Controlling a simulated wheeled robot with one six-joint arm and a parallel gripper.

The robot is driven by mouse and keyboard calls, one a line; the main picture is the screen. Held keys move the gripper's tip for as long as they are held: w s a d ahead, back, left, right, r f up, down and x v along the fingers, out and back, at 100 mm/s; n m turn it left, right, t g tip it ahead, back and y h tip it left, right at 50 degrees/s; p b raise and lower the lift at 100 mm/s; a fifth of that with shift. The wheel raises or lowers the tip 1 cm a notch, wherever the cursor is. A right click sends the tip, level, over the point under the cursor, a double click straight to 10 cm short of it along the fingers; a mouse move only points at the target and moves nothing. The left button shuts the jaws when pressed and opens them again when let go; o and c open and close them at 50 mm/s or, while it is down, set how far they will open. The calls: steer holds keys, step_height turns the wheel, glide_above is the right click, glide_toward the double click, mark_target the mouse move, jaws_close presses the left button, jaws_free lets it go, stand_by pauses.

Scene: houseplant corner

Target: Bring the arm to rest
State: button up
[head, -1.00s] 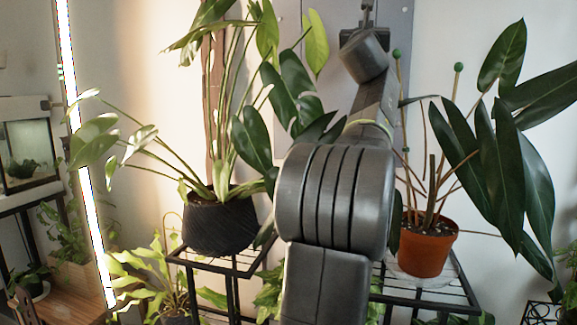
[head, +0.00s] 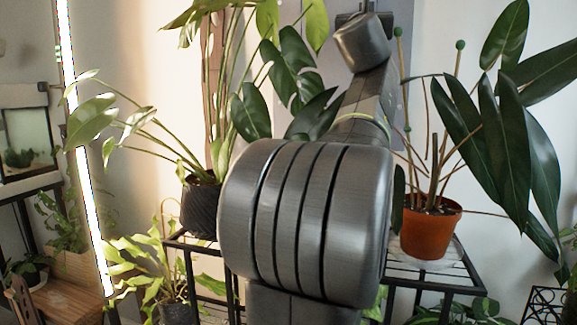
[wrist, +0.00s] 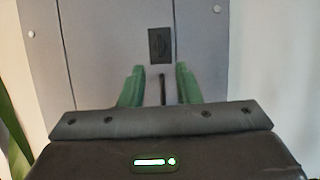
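My gripper (wrist: 160,86) shows in the wrist view with its two green fingers apart and nothing held between them. It faces a grey wall panel (wrist: 98,45) with a small dark plate (wrist: 161,45) and a thin dark slot or bar below it. I cannot tell how far the fingertips are from the panel. In the head view my arm rises through the middle, with a large ribbed joint close to the camera. The fingers cannot be made out there.
A black pot (head: 200,208) with a tall leafy plant stands left of my arm. A terracotta pot (head: 430,228) stands on a black wire stand (head: 458,288) to the right, close to the arm. A glowing light tube (head: 84,180) and a glass tank (head: 28,135) are at far left.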

steer(key=b+v, duration=0.2)
steer(key=v, duration=0.3)
steer(key=p+x, duration=0.8)
steer(key=x, duration=0.6)
steer(key=shift+m, duration=0.5)
steer(key=m+g+h+p, duration=0.2)
steer(key=m+p, duration=0.4)
steer(key=p, duration=0.2)
steer(key=m+g+h+p, duration=0.1)
steer(key=m+g+p, duration=0.1)
steer(key=m+p, duration=0.4)
steer(key=a+m+g+h+p, duration=0.1)
steer(key=m+p, duration=0.5)
steer(key=p, duration=0.6)
steer(key=shift+r+g+h, duration=0.35)
steer(key=shift+g+h, duration=0.45)
steer(key=shift+m+p, duration=0.6)
steer(key=shift+p, duration=0.35)
steer(key=shift+s+f, duration=0.1)
steer(key=shift+f, duration=0.15)
